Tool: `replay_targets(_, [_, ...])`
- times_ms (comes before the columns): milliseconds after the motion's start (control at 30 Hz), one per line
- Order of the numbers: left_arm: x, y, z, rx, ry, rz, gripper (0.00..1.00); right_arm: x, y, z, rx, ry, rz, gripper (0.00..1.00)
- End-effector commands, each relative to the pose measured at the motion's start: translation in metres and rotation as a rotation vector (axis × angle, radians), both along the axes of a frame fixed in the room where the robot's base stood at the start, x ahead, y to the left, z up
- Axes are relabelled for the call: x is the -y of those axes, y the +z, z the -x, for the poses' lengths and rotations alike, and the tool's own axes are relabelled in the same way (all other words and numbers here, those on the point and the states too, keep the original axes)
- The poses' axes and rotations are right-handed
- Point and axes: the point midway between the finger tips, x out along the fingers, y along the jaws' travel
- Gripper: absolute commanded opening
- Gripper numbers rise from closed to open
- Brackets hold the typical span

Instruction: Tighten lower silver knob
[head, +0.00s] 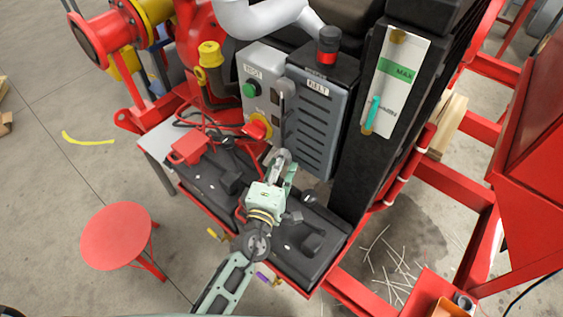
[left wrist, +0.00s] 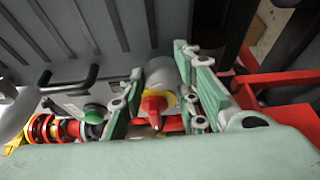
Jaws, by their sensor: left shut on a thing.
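The grey belt guard (head: 312,118), labelled BELT, stands beside the control box (head: 264,75). My left gripper (head: 281,160) reaches up to the guard's lower left corner. In the left wrist view, a rounded silver knob (left wrist: 165,72) sits between the two pale green fingers of my left gripper (left wrist: 160,66). The gripper is shut on this lower silver knob. The fingers hide part of the knob, and its tightness cannot be seen. A black handle (head: 283,105) stands on the guard's left edge above the gripper. My right gripper is not in view.
A yellow and red rotary switch (head: 258,127) and green button (head: 250,90) are close to the gripper. Black batteries (head: 205,180) with red cables lie below. A red stool (head: 117,237) stands on open floor at left; red frame rails (head: 440,178) run at right.

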Motion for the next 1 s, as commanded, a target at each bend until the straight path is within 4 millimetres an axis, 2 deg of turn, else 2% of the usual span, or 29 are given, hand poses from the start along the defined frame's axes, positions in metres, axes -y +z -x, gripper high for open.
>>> replay_targets(33, [0.000, 0.009, -0.003, 0.015, 0.003, 0.006, 0.03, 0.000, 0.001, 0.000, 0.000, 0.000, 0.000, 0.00])
replay_targets(367, [0.000, 0.012, -0.004, 0.004, 0.004, 0.025, 0.03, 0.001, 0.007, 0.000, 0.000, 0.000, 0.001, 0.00])
replay_targets(567, [0.000, 0.016, -0.005, -0.026, 0.004, 0.068, 0.03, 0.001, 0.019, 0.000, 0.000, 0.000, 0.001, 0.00])
replay_targets(1000, [-0.003, 0.023, -0.008, -0.234, 0.003, 0.353, 0.03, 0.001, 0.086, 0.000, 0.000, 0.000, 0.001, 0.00])
